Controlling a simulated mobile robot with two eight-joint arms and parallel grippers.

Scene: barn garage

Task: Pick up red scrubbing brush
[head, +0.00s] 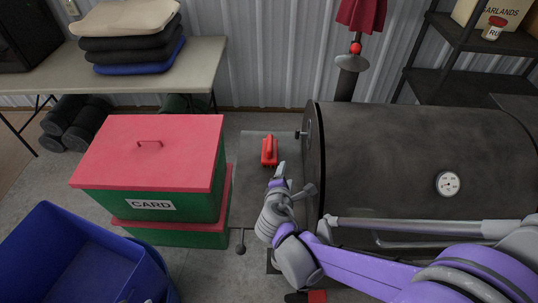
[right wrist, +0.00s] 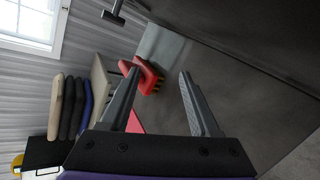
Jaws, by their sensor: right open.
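The red scrubbing brush (head: 269,151) lies on the grill's grey side shelf (head: 255,178), near its far part. In the right wrist view the brush (right wrist: 148,76) shows its red handle and yellowish bristles, beyond the fingertips and nearer the left finger in the picture. My right gripper (head: 280,175) is just on the near side of the brush, apart from it in the head view. In the right wrist view the right gripper (right wrist: 158,74) is open, with nothing held between its fingers. My left gripper is not in view.
A large dark barrel grill (head: 400,150) stands right of the shelf. Red-lidded green boxes (head: 150,150) stand close on its left. A blue bin (head: 80,255) is at front left.

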